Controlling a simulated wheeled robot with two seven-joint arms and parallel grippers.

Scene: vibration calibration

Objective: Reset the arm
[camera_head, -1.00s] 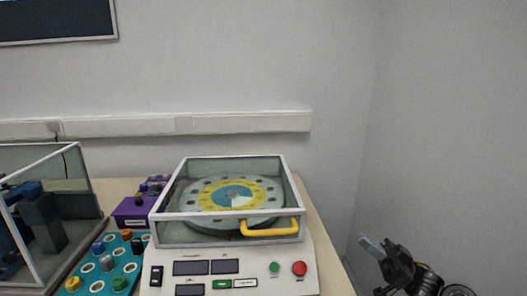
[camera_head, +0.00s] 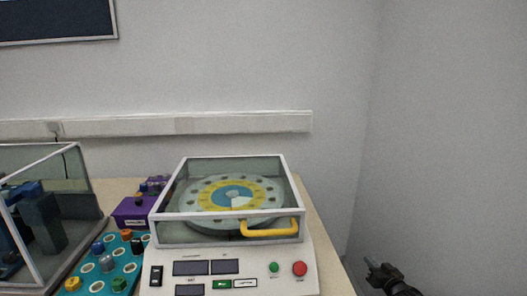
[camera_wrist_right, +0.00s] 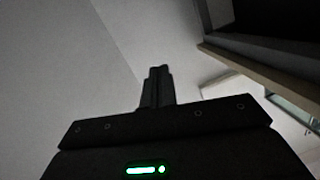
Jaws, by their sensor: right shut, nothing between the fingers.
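My right gripper (camera_head: 374,266) is at the lower right of the head view, to the right of the table and apart from it. Its fingers are together with nothing between them. In the right wrist view the shut fingers (camera_wrist_right: 157,86) point up, with the wall behind them and a dark underside at the upper right. My left gripper is in neither view. The calibration machine (camera_head: 228,282) stands on the table with its clear lid (camera_head: 230,158) down over a round disc with a yellow ring. The lid has a yellow handle (camera_head: 270,232).
A teal board (camera_head: 128,270) with several small coloured parts lies left of the machine. A purple box (camera_head: 132,213) stands behind it. A glass case (camera_head: 75,245) is at the far left. The table edge (camera_head: 325,240) is right of the machine; space beyond it is free.

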